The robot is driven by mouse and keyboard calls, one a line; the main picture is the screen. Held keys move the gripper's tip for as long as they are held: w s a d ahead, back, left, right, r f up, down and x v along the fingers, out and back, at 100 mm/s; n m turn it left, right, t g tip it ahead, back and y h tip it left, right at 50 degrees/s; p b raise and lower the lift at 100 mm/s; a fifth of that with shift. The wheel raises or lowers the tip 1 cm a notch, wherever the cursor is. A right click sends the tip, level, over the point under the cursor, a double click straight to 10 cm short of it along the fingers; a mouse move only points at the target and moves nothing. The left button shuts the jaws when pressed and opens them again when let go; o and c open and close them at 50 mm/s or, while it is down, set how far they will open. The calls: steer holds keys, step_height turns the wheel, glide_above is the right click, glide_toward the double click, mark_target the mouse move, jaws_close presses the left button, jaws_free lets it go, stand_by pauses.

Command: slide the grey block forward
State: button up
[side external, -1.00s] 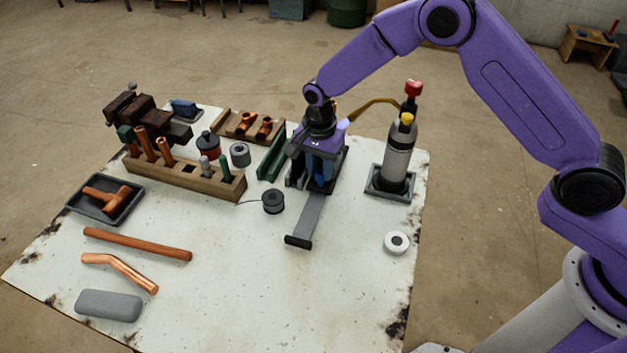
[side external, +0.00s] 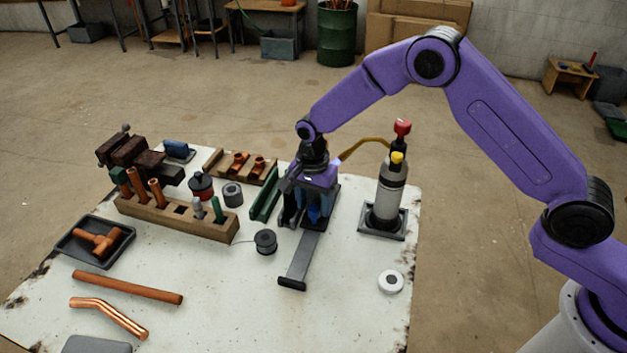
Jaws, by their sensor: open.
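A grey rounded block (side external: 97,345) lies at the table's front left, cut off by the bottom edge of the picture. My gripper (side external: 308,217) is far from it, low over the back end of a flat grey track (side external: 303,258) with a dark stop (side external: 291,284) at its near end. My gripper points down and is open. Something blue (side external: 314,212) shows between or behind its fingers; I cannot tell whether they touch it. What sits on the track under my gripper is mostly hidden.
A gas bottle (side external: 391,185) stands close right of my gripper. A green angle piece (side external: 265,195) and a black spool (side external: 265,241) are close left. A wooden rack (side external: 175,216) with upright pipes is farther left. The table's front middle is clear.

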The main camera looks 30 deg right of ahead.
step_height(320, 180, up, 17)
steer(key=shift+w, duration=0.2)
stand_by(0.7)
steer(key=s+d+r+n, duration=0.25)
steer(key=s+n, duration=0.35)
steer(key=s, duration=0.3)
steer(key=s+d+r+n, duration=0.1)
steer(key=s+d+n, duration=0.4)
steer(key=s, duration=0.4)
steer(key=s+d+f+n, duration=0.1)
steer(key=s+d+n, duration=0.5)
steer(key=s, duration=0.3)
steer(key=s+d+f+n, duration=0.1)
steer(key=s+d+n, duration=0.4)
steer(key=s, duration=0.4)
steer(key=shift+d+f+n+y, duration=0.3)
steer(key=shift+d+n, duration=0.05)
steer(key=shift+n, duration=0.35)
